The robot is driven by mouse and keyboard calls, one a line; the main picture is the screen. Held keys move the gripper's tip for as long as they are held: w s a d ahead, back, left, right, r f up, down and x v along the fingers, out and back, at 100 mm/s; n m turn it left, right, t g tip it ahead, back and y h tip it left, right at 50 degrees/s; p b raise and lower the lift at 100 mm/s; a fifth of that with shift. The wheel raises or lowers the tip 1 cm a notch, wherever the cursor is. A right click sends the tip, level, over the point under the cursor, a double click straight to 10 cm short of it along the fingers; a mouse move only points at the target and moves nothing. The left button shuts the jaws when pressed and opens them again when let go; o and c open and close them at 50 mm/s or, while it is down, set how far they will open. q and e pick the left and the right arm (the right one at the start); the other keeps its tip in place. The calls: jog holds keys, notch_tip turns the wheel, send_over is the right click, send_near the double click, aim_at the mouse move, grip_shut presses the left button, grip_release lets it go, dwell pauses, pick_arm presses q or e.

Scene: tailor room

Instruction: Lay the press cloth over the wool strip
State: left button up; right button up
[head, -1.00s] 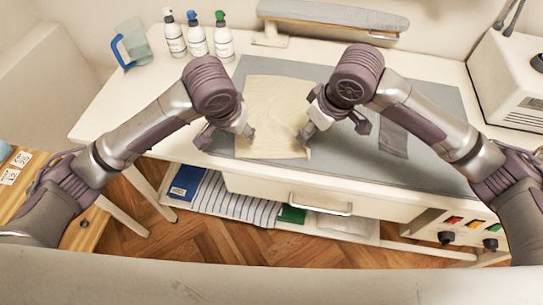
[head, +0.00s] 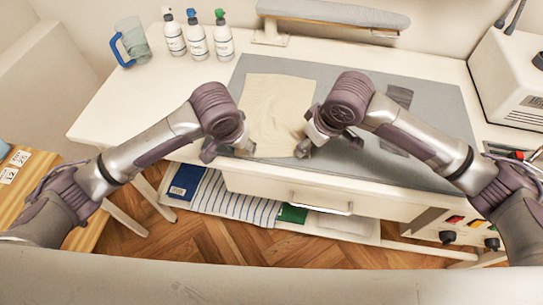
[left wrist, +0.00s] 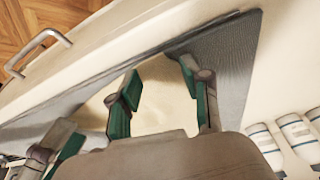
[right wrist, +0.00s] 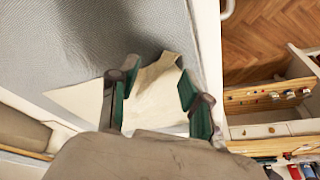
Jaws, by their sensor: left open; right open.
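The cream press cloth (head: 275,100) lies on the grey mat, between my two grippers, with its near corners close to them. The dark grey wool strip (head: 398,97) lies farther right on the mat, partly hidden by my right arm. My left gripper (head: 230,150) is open at the cloth's near left corner; the left wrist view shows cloth (left wrist: 158,108) below and between its green-padded fingers. My right gripper (head: 308,143) is open at the near right corner. In the right wrist view a wrinkled part of the cloth (right wrist: 155,90) shows between its fingers.
The grey mat (head: 340,80) covers much of the white table. A sleeve board (head: 330,12) stands at the back, bottles (head: 197,38) and a blue-handled jug (head: 132,42) at the back left. A white machine (head: 515,80) and small tools (head: 515,154) are at the right.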

jog(key=shift+f, duration=0.15)
jog(key=shift+f, duration=0.2)
jog(key=shift+f, duration=0.25)
pick_arm(q)
jog(key=c, duration=0.7)
pick_arm(e)
jog(key=c, duration=0.7)
pick_arm(q)
grip_shut()
pick_arm(e)
grip_shut()
pick_arm(q)
jog(key=shift+f, duration=0.15)
